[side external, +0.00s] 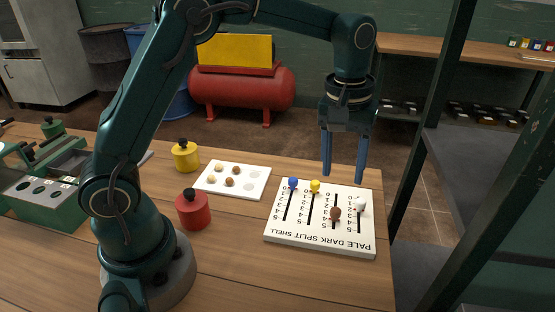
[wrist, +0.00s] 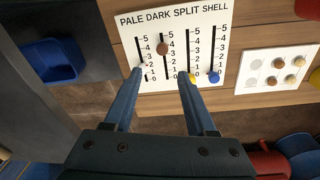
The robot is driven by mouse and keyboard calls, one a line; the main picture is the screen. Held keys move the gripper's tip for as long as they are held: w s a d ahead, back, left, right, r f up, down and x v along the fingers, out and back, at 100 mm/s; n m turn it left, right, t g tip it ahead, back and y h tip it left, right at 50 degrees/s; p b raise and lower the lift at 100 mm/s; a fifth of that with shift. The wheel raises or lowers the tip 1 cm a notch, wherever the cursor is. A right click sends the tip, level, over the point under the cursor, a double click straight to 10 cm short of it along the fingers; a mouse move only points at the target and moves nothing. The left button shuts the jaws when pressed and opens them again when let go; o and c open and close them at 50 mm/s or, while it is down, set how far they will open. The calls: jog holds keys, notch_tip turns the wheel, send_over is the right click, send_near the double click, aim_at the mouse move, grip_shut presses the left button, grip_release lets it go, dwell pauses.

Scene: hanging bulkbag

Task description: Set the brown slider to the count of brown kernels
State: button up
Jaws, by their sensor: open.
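The white slider board (side external: 275,238) lies on the table, with columns lettered PALE, DARK, SPLIT and SHELL. The brown slider (side external: 335,213) is in the DARK column; in the wrist view the brown slider (wrist: 162,48) shows near the 4 mark. The white slider (side external: 360,204) is in the PALE column, low on its scale. The yellow slider (side external: 315,185) and blue slider (side external: 293,183) sit near 0. A white tray (side external: 262,190) holds several kernels, some tan and some brown (side external: 231,182). My gripper (side external: 344,178) is open and empty above the board's 0 end; in the wrist view its fingertips (wrist: 161,72) hide parts of the board.
A red canister (side external: 193,210) and a yellow canister (side external: 185,156) stand left of the tray. A green fixture (side external: 40,185) is at the far left. A dark metal shelf (side external: 480,160) rises right of the table. The wood between tray and board is clear.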

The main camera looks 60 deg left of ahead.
aim_at(335, 210)
jog(key=shift+g, duration=0.5)
jog(key=f, duration=0.7)
jog(key=shift+s+d, duration=0.15)
jog(key=shift+d, duration=0.05)
jog(key=shift+f, duration=0.7)
grip_shut()
